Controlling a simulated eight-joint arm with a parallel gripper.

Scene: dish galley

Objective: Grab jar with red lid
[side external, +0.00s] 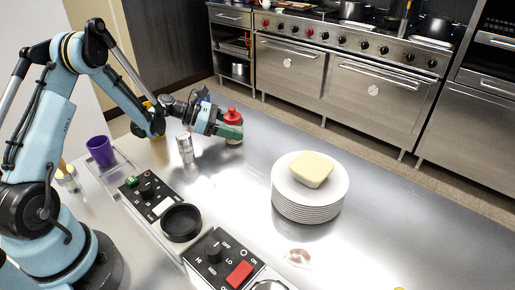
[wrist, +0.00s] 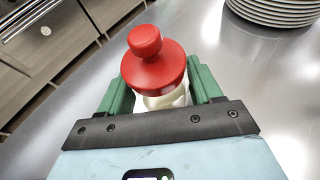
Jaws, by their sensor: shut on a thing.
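The jar with a red lid (side external: 232,117) stands upright on the steel counter near its far edge in the side view. In the wrist view its red lid (wrist: 155,66) has a round knob, and a bit of the pale jar body (wrist: 166,99) shows below it. My gripper (side external: 231,132) is shut on the jar, with a green finger on each side just below the lid. The fingers also show in the wrist view (wrist: 163,95). The jar's lower part is mostly hidden by the fingers and the gripper.
A stack of white plates (side external: 308,212) with a yellowish block (side external: 311,169) on top stands to the right. A silver shaker (side external: 185,147) is close by my gripper's left. A purple cup (side external: 101,152) and control panels (side external: 150,194) lie nearer. The counter between jar and plates is clear.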

